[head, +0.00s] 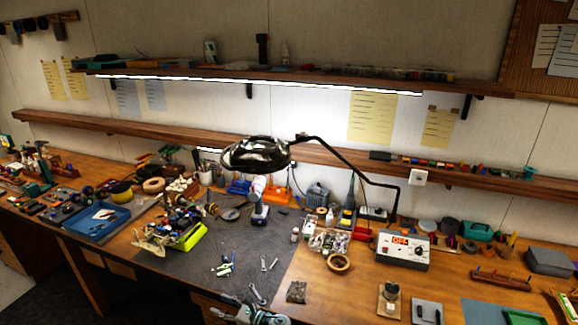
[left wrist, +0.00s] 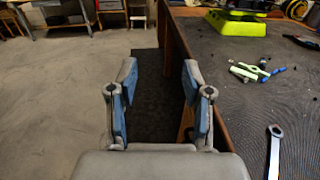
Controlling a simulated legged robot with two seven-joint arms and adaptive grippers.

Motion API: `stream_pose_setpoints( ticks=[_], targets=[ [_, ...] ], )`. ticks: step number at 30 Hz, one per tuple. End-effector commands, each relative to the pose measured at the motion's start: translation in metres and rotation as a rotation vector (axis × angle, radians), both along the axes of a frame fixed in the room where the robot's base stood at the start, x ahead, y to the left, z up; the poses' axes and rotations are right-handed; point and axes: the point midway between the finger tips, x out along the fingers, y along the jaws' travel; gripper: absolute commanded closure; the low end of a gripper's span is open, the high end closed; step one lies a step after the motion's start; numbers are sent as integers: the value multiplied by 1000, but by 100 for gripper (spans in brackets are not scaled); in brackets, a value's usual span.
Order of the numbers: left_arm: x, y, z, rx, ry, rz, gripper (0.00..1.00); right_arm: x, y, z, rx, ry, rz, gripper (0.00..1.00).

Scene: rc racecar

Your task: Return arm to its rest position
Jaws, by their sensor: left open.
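My left gripper (head: 228,306) is at the bottom edge of the head view, by the front edge of the workbench. In the left wrist view its two blue-padded fingers (left wrist: 159,82) are spread apart with nothing between them. The gap looks down on the dark floor strip beside the bench edge. The racecar (head: 178,219), a cluttered dark chassis, sits on a yellow-green stand (head: 190,237) on the grey mat, apart from the gripper. The stand also shows at the top of the left wrist view (left wrist: 236,24). My right gripper is not in view.
A black lamp (head: 255,153) arches over the bench. A blue tray (head: 97,223) is at the left. Open floor (left wrist: 60,90) lies left of the bench.

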Motion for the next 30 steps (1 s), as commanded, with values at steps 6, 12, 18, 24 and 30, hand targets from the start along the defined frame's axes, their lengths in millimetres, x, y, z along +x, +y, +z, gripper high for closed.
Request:
stream_pose_setpoints(
  ticks=[6, 12, 18, 24, 30],
  targets=[
    [-7, 6, -42, -79, 19, -22, 50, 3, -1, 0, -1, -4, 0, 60],
    [-22, 12, -95, -189, 37, -42, 50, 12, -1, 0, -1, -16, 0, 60],
    [-51, 17, -173, -365, 54, -48, 50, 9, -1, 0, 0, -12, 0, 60],
    [-121, 20, -294, -670, 53, 11, 50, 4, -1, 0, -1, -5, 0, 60],
    [-227, 16, -407, -1012, -16, 187, 50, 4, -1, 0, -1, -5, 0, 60]
  ],
)
